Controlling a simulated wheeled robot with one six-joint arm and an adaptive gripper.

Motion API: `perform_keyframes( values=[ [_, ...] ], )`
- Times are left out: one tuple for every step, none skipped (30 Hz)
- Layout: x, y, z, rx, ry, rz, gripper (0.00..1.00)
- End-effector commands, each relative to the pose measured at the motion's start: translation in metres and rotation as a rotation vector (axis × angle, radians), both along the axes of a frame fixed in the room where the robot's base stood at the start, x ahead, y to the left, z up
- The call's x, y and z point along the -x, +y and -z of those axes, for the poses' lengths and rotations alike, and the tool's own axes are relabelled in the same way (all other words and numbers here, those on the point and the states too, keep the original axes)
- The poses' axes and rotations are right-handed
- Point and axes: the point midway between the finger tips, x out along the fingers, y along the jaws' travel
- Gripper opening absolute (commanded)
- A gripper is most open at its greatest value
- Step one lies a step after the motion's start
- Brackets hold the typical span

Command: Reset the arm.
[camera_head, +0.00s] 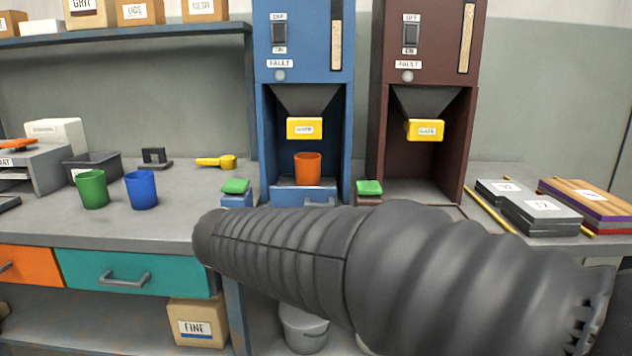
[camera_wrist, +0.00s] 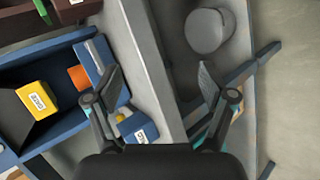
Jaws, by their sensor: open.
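My gripper (camera_wrist: 160,88) shows in the wrist view with its two fingers spread wide and nothing between them. Below the fingers, the wrist view shows the grey bench edge (camera_wrist: 150,62). My arm stretches across the lower right of the head view, and the gripper itself cannot be made out there. An orange cup (camera_head: 307,169) stands in the bay of the blue machine (camera_head: 262,140), under its yellow gate (camera_head: 304,128). Part of the orange cup (camera_wrist: 78,78) also shows in the wrist view, left of the gripper.
A dark red machine (camera_head: 377,130) stands right of the blue one. A green cup (camera_head: 92,190), a blue cup (camera_head: 141,190) and a yellow scoop (camera_head: 222,162) are on the left bench. Stacked plates (camera_head: 542,213) lie at right. A grey bucket (camera_head: 304,328) is below the bench.

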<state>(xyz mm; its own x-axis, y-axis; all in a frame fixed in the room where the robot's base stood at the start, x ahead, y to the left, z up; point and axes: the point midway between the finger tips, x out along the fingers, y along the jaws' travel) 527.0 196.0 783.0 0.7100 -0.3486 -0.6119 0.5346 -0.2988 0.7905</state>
Motion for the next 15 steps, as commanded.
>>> perform_keyframes(
  values=[
    [0.018, -0.02, 0.014, -0.061, 0.058, 0.041, 0.82],
    [0.028, -0.029, 0.023, -0.102, 0.092, 0.066, 0.82],
    [0.043, -0.042, 0.033, -0.159, 0.135, 0.102, 0.82],
    [0.055, -0.051, 0.041, -0.202, 0.165, 0.13, 0.82],
    [0.066, -0.059, 0.048, -0.247, 0.193, 0.159, 0.82],
    [0.082, -0.071, 0.057, -0.31, 0.226, 0.201, 0.82],
    [0.094, -0.079, 0.063, -0.359, 0.247, 0.233, 0.82],
    [0.105, -0.086, 0.068, -0.406, 0.266, 0.264, 0.82],
    [0.12, -0.095, 0.074, -0.468, 0.286, 0.306, 0.82],
    [0.131, -0.101, 0.078, -0.516, 0.299, 0.338, 0.82],
    [0.141, -0.107, 0.082, -0.561, 0.306, 0.37, 0.82],
    [0.154, -0.114, 0.086, -0.622, 0.315, 0.412, 0.82],
    [0.163, -0.119, 0.089, -0.665, 0.317, 0.444, 0.82],
    [0.172, -0.123, 0.091, -0.708, 0.318, 0.474, 0.82],
    [0.183, -0.13, 0.094, -0.764, 0.313, 0.513, 0.82]
  ],
)
